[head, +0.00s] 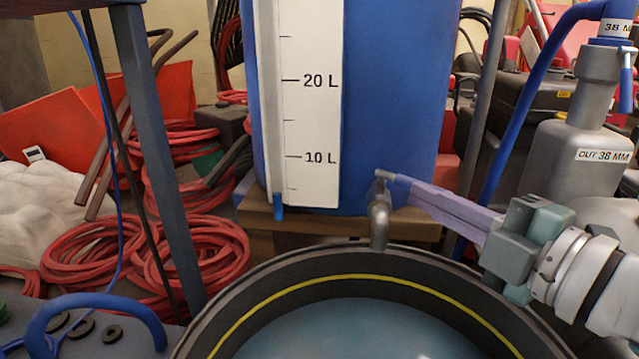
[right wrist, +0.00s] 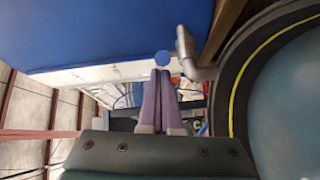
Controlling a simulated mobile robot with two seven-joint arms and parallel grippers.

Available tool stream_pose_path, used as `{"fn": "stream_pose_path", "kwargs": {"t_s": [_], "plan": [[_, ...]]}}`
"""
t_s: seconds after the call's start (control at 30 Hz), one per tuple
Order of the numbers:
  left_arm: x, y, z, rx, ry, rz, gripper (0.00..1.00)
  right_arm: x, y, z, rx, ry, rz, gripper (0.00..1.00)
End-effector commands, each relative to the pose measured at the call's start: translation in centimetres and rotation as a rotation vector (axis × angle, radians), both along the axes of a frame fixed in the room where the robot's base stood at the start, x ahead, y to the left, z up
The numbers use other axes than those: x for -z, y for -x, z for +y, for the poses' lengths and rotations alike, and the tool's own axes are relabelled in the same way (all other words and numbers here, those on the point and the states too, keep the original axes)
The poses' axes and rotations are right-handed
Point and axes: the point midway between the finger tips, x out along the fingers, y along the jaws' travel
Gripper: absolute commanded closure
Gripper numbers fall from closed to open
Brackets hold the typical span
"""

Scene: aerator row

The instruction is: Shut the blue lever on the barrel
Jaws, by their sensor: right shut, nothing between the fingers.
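The blue barrel (head: 400,95) stands on a wooden support, with a grey tap (head: 379,222) at its foot above a round black tub. A small blue piece (head: 278,205) hangs at the foot of the white gauge strip; I cannot tell whether it is the lever. My right gripper (head: 385,184) reaches in from the right, its purple fingers shut and empty, tips at the tap's top. The left gripper is out of view.
The black tub (head: 240,302) with a yellow line fills the front. A grey post (head: 160,150) stands at left, before red hose coils (head: 195,250). Grey pipework (head: 585,150) with another blue handle (head: 627,90) crowds the right.

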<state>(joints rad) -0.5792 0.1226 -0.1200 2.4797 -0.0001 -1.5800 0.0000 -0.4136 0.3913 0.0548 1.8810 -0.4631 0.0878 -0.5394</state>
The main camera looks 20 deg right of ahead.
Motion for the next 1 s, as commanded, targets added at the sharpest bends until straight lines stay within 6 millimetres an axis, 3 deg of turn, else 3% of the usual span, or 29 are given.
{"fn": "stream_pose_path", "kwargs": {"t_s": [1.0], "plan": [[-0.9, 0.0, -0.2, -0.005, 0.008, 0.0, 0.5, -0.1, -0.3, -1.7, -0.135, 0.001, 0.0, 1.0]]}}
